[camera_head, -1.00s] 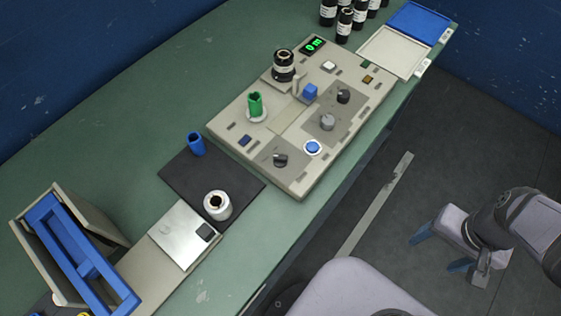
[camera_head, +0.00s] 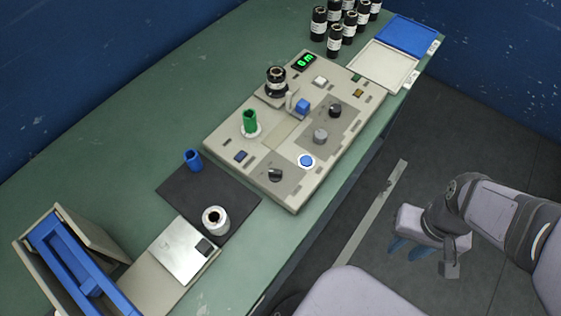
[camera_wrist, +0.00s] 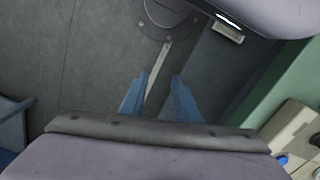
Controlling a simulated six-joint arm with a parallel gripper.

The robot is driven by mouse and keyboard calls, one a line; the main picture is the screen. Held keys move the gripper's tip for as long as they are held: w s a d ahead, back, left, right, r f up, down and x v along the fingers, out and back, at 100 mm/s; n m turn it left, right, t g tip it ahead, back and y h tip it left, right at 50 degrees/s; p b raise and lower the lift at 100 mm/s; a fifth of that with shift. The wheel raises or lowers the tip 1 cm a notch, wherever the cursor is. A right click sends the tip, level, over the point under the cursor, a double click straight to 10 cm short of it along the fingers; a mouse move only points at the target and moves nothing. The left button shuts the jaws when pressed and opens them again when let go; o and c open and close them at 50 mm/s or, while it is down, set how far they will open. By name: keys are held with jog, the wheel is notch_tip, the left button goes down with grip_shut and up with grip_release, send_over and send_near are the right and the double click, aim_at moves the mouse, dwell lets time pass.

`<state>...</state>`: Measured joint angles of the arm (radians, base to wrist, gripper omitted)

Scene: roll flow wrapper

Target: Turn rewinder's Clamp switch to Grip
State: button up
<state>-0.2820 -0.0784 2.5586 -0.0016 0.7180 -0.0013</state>
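The rewinder (camera_head: 290,125) is a beige panel on the green bench in the head view. It carries three dark or grey knobs: a black one at the lower left (camera_head: 275,174), a grey one (camera_head: 320,136) and a black one at the upper right (camera_head: 335,110). Their labels are too small to read, so I cannot tell which is the Clamp switch. My gripper (camera_head: 408,250) hangs over the floor to the right of the bench, well apart from the panel. In the wrist view its two blue fingers (camera_wrist: 160,95) are apart with nothing between them.
On the rewinder are a green spindle (camera_head: 250,121), a black roll (camera_head: 276,80), a blue block (camera_head: 302,106) and a blue button (camera_head: 306,161). A white roll (camera_head: 215,220) and blue cup (camera_head: 193,160) are on the dark mat (camera_head: 190,193). Black bottles (camera_head: 334,40) and trays (camera_head: 383,64) stand behind.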

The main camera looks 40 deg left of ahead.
aim_at(277, 171)
jog(key=a+r+n+p, duration=0.1)
jog(key=a+r+n, duration=0.1)
jog(key=a, duration=0.4)
jog(key=s+a+r+n+y+p, duration=0.1)
jog(key=a+n, duration=0.1)
jog(key=a, duration=0.5)
jog(key=a+r+n+p, duration=0.1)
jog(key=a+r+n, duration=0.1)
jog(key=a, duration=0.5)
jog(key=shift+s+a+r+n, duration=0.2)
jog(key=shift+r+n, duration=0.15)
jog(key=shift+n, duration=0.05)
jog(key=a+r+n+g+y, duration=0.1)
jog(key=a+r+n+y, duration=0.2)
jog(key=n, duration=1.1)
jog(key=a+r, duration=0.3)
jog(key=a, duration=0.2)
jog(key=shift+a+g, duration=0.3)
jog(key=shift+a, duration=0.1)
jog(key=shift+p+x, duration=0.65)
jog(key=shift+x, duration=2.95)
grip_shut()
